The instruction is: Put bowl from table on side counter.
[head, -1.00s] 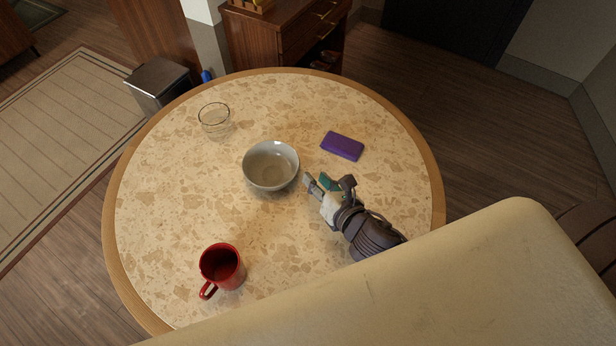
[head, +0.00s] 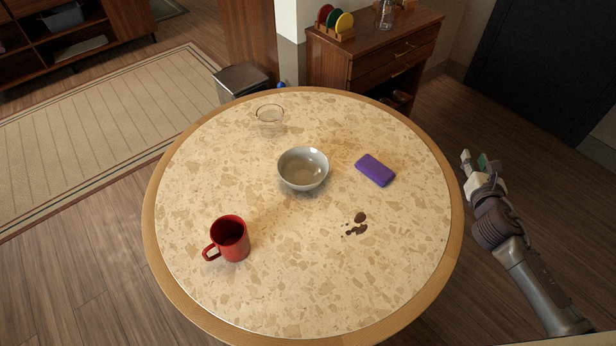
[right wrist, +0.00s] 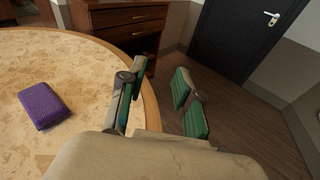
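A grey-white bowl (head: 303,169) stands upright and looks empty near the middle of the round table (head: 290,290). My right gripper (head: 476,163) is out past the table's right edge, well apart from the bowl. Its fingers stand apart with nothing between them, as the right wrist view (right wrist: 157,97) shows. A dark wooden counter (head: 338,62) with drawers stands behind the table; it also shows in the right wrist view (right wrist: 112,19). It may be the side counter. My left gripper is not in view.
A red mug (head: 230,239), a clear glass bowl (head: 270,115) and a purple block-like item (head: 375,170) are on the table. A dark spill (head: 357,225) lies right of centre. Colored plates (head: 335,19) and a glass jar (head: 387,14) occupy the counter. A bin (head: 241,80) stands left of it.

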